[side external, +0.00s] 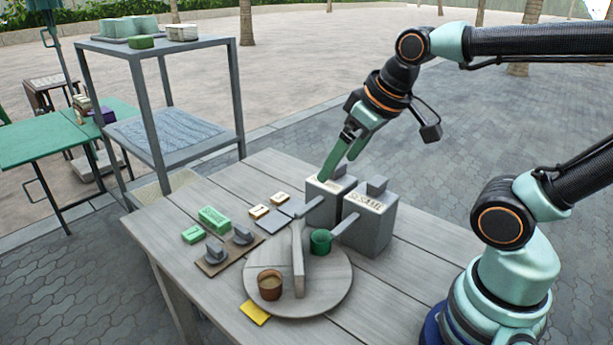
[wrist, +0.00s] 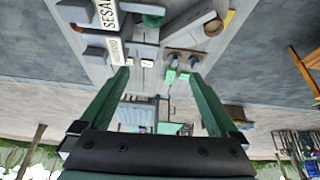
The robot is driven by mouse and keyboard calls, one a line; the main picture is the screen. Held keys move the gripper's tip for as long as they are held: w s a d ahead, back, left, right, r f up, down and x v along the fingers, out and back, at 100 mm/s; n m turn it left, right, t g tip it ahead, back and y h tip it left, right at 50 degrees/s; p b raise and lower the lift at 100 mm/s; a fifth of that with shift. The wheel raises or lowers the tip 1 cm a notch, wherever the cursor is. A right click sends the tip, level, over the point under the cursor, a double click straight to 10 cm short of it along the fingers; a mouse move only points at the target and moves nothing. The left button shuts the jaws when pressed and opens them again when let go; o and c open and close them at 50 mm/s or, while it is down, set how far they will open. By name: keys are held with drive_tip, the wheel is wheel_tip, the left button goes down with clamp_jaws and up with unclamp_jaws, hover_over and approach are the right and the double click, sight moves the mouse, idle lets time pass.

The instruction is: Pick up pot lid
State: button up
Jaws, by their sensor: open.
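My gripper (side external: 338,171) is open and empty, its two green fingers pointing down and left near the rear grey box. In the side view one fingertip overlaps that box's labelled top; I cannot tell whether they touch. Both fingers spread wide in the wrist view (wrist: 158,74). No part is clearly marked as a pot lid. Two small grey knobbed pieces (side external: 243,236) sit on a brown board (side external: 213,268), left of the boxes.
A round wooden board (side external: 335,295) carries a brown cup (side external: 270,285), a green cup (side external: 320,241) and a long grey paddle-like piece (side external: 298,262). Green blocks (side external: 214,219), small labelled tiles and a yellow block (side external: 255,313) lie nearby. A metal shelf (side external: 190,42) stands behind the table.

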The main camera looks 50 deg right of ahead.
drive_tip(key=w+a+r+n+g, duration=0.1)
drive_tip(key=w+n, duration=0.4)
drive_tip(key=w, duration=0.2)
drive_tip(key=n+g, duration=0.4)
drive_tip(key=n, duration=0.9)
hover_over(242, 228)
drive_tip(key=f, duration=1.9)
drive_tip(key=shift+w+a+f, duration=0.15)
drive_tip(key=shift+w+f, duration=0.1)
drive_tip(key=shift+s+f, duration=0.15)
drive_tip(key=shift+f, duration=1.25)
drive_tip(key=shift+s+f, duration=0.15)
drive_tip(key=shift+f, duration=1.2)
drive_tip(key=c, duration=1.4)
